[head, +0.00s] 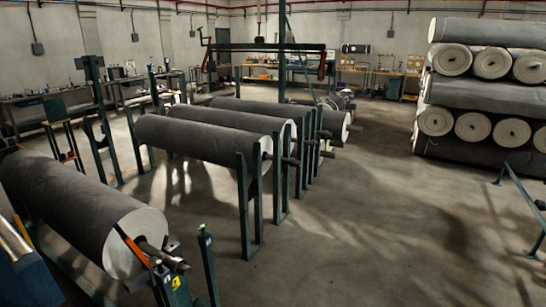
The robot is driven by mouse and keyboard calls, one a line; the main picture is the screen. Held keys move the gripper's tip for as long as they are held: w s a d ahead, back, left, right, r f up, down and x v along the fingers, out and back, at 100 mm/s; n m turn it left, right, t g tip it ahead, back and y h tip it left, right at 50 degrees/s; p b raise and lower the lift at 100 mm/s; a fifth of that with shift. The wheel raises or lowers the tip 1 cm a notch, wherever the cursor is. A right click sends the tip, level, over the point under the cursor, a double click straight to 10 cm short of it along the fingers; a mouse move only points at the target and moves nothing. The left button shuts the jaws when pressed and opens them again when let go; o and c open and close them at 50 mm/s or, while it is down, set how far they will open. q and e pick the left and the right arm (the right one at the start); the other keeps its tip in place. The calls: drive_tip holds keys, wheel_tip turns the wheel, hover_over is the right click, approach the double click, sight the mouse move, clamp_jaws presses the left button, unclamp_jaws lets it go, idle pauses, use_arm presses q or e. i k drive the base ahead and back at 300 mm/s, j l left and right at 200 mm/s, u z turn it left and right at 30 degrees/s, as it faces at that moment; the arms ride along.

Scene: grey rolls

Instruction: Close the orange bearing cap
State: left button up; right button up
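The orange bearing cap (132,246) shows in the head view at the lower left, in front of the white end face of the nearest grey roll (75,205). It looks like a narrow orange bar, tilted up to the left from the stand beside the roll's dark shaft (160,256). It appears raised and apart from the shaft, though its hinge is too small to make out. The shaft end rests by a dark green stand (177,290) with a yellow label. Neither of my grippers is in view.
A post with a bright green top (204,231) stands right of the shaft end. More grey rolls (200,139) lie on green stands behind. Stacked rolls (480,90) fill the right back, with a green rail (522,190) before them. The middle floor is clear.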

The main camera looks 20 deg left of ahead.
sight(128, 241)
drive_tip(key=j+u, duration=0.1)
drive_tip(key=u, duration=0.3)
drive_tip(key=j+u, duration=0.15)
drive_tip(key=u, duration=0.2)
drive_tip(key=j+u, duration=0.1)
drive_tip(key=u, duration=0.3)
drive_tip(key=j+u, duration=0.1)
drive_tip(key=u, duration=0.3)
drive_tip(key=i+l+z, duration=0.5)
